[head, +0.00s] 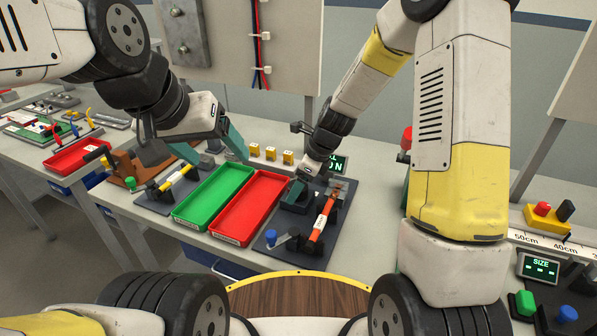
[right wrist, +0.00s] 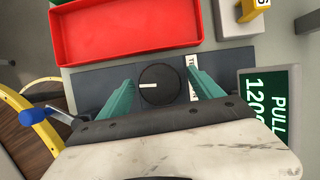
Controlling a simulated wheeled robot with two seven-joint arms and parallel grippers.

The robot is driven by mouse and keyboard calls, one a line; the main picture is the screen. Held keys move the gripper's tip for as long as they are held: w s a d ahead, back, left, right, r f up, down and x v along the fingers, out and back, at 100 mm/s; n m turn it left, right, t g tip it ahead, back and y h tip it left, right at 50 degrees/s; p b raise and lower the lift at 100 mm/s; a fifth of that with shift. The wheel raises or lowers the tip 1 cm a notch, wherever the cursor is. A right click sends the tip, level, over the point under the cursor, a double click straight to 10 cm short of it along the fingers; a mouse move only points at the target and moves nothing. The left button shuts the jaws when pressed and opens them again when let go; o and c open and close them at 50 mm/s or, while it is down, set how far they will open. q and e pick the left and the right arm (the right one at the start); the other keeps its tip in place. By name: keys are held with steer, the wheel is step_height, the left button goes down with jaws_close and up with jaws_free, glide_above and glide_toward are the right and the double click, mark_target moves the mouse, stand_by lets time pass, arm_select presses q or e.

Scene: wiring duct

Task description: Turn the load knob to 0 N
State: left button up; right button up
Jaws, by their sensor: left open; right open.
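The load knob (right wrist: 158,86) is a round black dial with a white pointer mark, which points left in the right wrist view. My right gripper (right wrist: 160,73) is open, with one teal finger on each side of the knob; I cannot tell whether they touch it. In the head view the right gripper (head: 300,188) is over the dark plate and hides the knob. A green display (right wrist: 270,110) beside the knob reads "PULL" and a number starting with 120, partly cut off. It also shows in the head view (head: 337,165).
A green tray (head: 183,215) and a red tray (head: 225,231) lie left of the dark plate (head: 287,248), which bears an orange-handled tool (head: 318,228) and a blue knob (head: 271,237). Yellow blocks (head: 270,153) stand behind the trays. Bench space to the right is partly clear.

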steer(key=shift+c, duration=0.3)
steer(key=c, duration=1.3)
steer(key=shift+c, duration=0.2)
